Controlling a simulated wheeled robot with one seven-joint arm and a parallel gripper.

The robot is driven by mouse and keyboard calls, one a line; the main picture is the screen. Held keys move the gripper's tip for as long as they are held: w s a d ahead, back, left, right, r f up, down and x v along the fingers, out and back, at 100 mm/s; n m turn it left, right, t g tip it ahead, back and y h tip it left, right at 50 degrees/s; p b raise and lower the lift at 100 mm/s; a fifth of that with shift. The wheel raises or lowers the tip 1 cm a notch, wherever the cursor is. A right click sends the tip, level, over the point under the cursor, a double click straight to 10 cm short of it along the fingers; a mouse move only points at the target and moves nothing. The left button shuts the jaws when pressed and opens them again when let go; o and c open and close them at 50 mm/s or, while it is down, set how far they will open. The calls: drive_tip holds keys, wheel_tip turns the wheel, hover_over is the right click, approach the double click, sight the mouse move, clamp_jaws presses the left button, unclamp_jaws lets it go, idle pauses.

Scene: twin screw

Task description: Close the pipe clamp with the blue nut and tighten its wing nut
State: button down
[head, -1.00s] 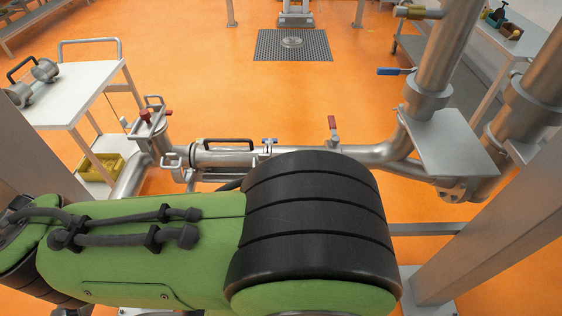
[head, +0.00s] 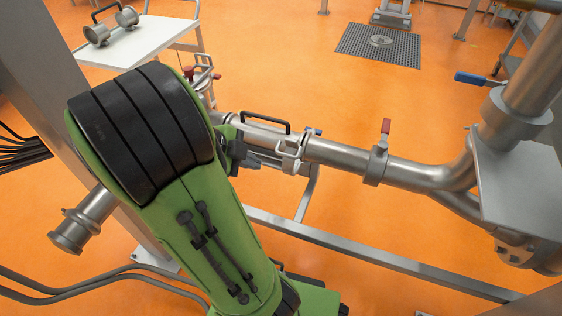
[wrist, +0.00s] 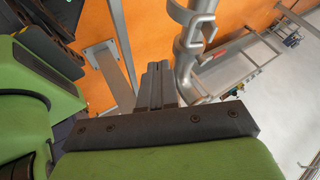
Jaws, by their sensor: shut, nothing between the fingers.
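The pipe clamp with the blue nut (head: 314,131) sits on the steel pipe in the middle of the head view. Its light metal band (head: 291,155) is around the pipe, with a part hanging at the front. I cannot tell whether its halves meet. My gripper (head: 247,157) is just left of this clamp, beside the pipe, partly hidden behind my green and black arm. In the wrist view my gripper (wrist: 156,72) has its dark fingers together and empty. Curved metal bands (wrist: 190,45) around a pipe show just beyond and right of the fingertips; the blue nut is not visible there.
A black handle (head: 266,122) stands on the pipe left of the clamp. A red-handled fitting (head: 384,128) is farther right, and red knobs (head: 205,75) show behind my arm. A steel frame rail (head: 350,253) runs below. A white cart (head: 150,42) stands back left.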

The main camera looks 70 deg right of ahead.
drive_tip(key=b, duration=0.3)
approach(290, 162)
drive_tip(key=s+a+f, duration=0.2)
drive_tip(key=a+f, duration=0.1)
drive_tip(key=a, duration=0.1)
drive_tip(key=d, duration=0.4)
drive_tip(key=shift+s+d+r, duration=0.2)
drive_tip(key=shift+r, duration=0.15)
drive_tip(key=shift+r, duration=0.1)
